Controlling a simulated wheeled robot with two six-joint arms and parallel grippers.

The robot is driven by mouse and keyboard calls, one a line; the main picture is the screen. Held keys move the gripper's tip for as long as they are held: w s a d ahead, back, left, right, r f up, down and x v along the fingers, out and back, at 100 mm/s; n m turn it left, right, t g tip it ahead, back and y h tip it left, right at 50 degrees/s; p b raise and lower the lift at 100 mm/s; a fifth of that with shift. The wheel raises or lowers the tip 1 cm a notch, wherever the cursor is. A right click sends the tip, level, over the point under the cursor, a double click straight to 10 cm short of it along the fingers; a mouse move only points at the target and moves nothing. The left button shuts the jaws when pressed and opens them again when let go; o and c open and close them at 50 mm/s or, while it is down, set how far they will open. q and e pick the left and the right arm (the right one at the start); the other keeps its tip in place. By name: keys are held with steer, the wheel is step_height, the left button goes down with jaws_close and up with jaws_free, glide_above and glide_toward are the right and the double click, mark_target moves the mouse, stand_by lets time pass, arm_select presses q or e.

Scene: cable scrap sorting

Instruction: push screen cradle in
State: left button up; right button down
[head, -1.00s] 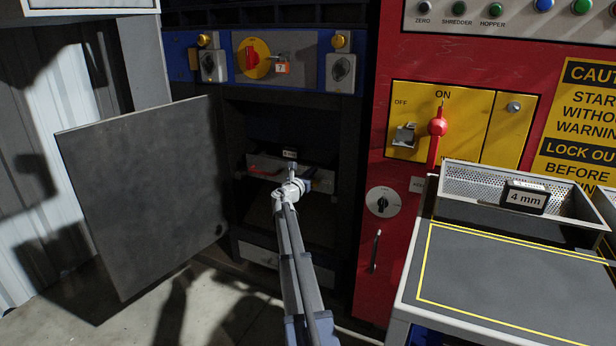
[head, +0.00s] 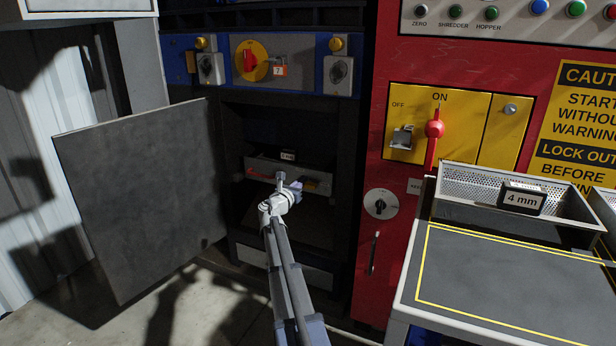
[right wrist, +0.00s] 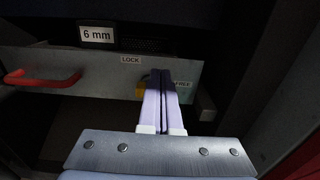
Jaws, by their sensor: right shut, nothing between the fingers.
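The screen cradle (head: 262,167) is a grey tray front inside the open dark bay, with a red handle (head: 256,174) at its left. In the right wrist view the cradle front (right wrist: 100,69) carries the words LOCK and FREE, and the red handle (right wrist: 40,78) shows at left. A plate reading 6 mm (right wrist: 96,34) stands behind it. My right gripper (head: 296,185) is shut and empty in front of the cradle's right part. My left gripper is out of view.
The grey bay door (head: 140,200) hangs open at left. A red cabinet wall (head: 385,245) borders the bay at right. A bench (head: 500,280) at lower right holds a mesh tray (head: 465,210) with a 4 mm label.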

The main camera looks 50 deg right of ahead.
steer(key=v, duration=0.7)
steer(key=shift+s+a, duration=0.2)
steer(key=shift+a, duration=0.15)
steer(key=s+a+f+m+g+y+p, duration=0.15)
steer(key=a+f+m+y, duration=0.35)
steer(key=a, duration=1.1)
steer(key=a+f+m+t+y+p, duration=0.1)
steer(key=a+f+m+y+p, duration=0.3)
steer(key=a, duration=1.2)
steer(key=s+a+f+m+g+y, duration=0.25)
steer(key=s+a, duration=0.35)
steer(key=a, duration=0.4)
steer(key=s+a+f+m+g+y, duration=0.1)
steer(key=s+a+f+m+y, duration=0.15)
steer(key=s+a, duration=0.55)
steer(key=s+a+f+m+g+y, duration=0.1)
steer(key=s+a+m+y, duration=0.15)
steer(key=a, duration=0.95)
step_height(320, 180, up, 37)
steer(key=s+a+p, duration=0.1)
steer(key=p, duration=3.8)
steer(key=shift+s+r+m, duration=0.25)
steer(key=shift+m, duration=0.2)
steer(key=shift+a+f, duration=0.1)
steer(key=shift+a, duration=0.05)
